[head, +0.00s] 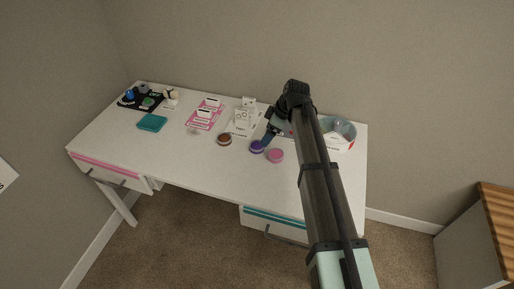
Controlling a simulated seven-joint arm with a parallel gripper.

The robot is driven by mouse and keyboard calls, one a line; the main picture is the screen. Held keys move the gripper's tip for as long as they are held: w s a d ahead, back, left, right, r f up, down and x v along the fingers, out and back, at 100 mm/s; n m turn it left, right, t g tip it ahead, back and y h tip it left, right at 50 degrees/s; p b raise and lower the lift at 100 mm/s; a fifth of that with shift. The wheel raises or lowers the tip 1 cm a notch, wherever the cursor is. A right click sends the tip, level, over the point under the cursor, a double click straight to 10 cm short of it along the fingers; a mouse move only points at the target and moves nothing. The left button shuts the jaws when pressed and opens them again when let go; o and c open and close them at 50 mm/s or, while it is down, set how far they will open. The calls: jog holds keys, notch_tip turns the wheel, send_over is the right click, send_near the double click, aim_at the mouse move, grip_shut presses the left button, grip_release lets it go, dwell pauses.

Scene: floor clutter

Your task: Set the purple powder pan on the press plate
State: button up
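The purple powder pan (256,148) is a small round purple piece on the white desk, between a brown pan and a pink one. My gripper (266,140) comes down from the upper right, with its tip right at the purple pan's upper edge. I cannot tell whether the fingers touch the pan, or whether they are open or shut. I cannot make out for certain which thing is the press plate; a pale board (231,129) with small white items on it lies behind the pans.
A brown pan (224,139) and a pink pan (276,156) flank the purple one. A pink card set (205,115), teal block (152,122) and black tray (129,102) stand left. A round container (341,132) stands right, partly behind my arm. The desk's front is clear.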

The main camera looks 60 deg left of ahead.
aim_at(258, 146)
jog(key=shift+x, duration=4)
jog(key=shift+s+a, duration=0.1)
jog(key=shift+s, duration=0.1)
jog(key=shift+c, duration=0.4)
jog(key=c, duration=1.1)
jog(key=shift+c, duration=0.2)
jog(key=shift+r, duration=0.15)
